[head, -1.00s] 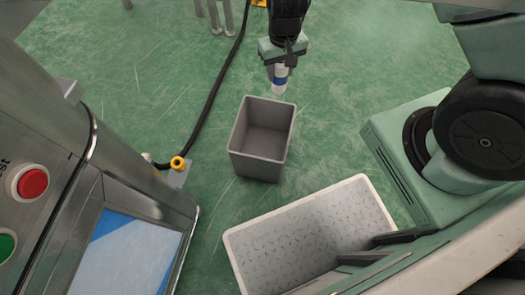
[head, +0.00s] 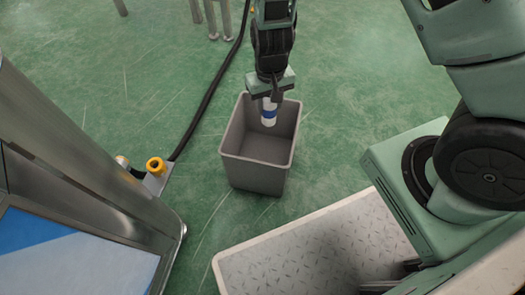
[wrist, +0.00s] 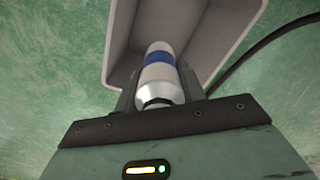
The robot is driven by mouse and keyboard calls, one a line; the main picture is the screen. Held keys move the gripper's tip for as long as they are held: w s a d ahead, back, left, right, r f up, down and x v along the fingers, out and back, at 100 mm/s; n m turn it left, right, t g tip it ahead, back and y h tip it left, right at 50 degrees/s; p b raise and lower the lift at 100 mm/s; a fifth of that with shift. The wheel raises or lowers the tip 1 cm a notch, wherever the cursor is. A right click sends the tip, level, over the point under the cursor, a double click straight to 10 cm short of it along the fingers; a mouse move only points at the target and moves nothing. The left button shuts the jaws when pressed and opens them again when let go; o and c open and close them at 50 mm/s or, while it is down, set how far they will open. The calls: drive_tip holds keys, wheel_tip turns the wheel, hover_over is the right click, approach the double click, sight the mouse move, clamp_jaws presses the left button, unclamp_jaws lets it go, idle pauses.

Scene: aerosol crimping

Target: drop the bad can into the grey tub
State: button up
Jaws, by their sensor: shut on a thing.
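The can (head: 269,112) is white and silver with a blue band. My gripper (head: 268,100) is shut on it and holds it pointing down, over the opening of the grey tub (head: 252,178). In the wrist view, the can (wrist: 158,76) sits between the fingers of my gripper (wrist: 158,88), with the tub (wrist: 225,30) behind it. The tub stands upright on the floor and its visible inside looks empty. My gripper hides part of the tub's back rim.
A steel machine frame (head: 110,190) with a blue and white panel stands at the left. A yellow fitting (head: 155,165) and a black hose (head: 205,105) lie between it and the tub. Green floor is clear right of the tub.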

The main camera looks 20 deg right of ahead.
wheel_tip(320, 180, down, 5)
drive_tip(key=b, duration=0.4)
drive_tip(key=o, duration=1.1)
drive_tip(key=shift+c, duration=0.2)
wheel_tip(320, 180, up, 18)
drive_tip(key=p, duration=0.9)
drive_tip(key=shift+f, duration=0.25)
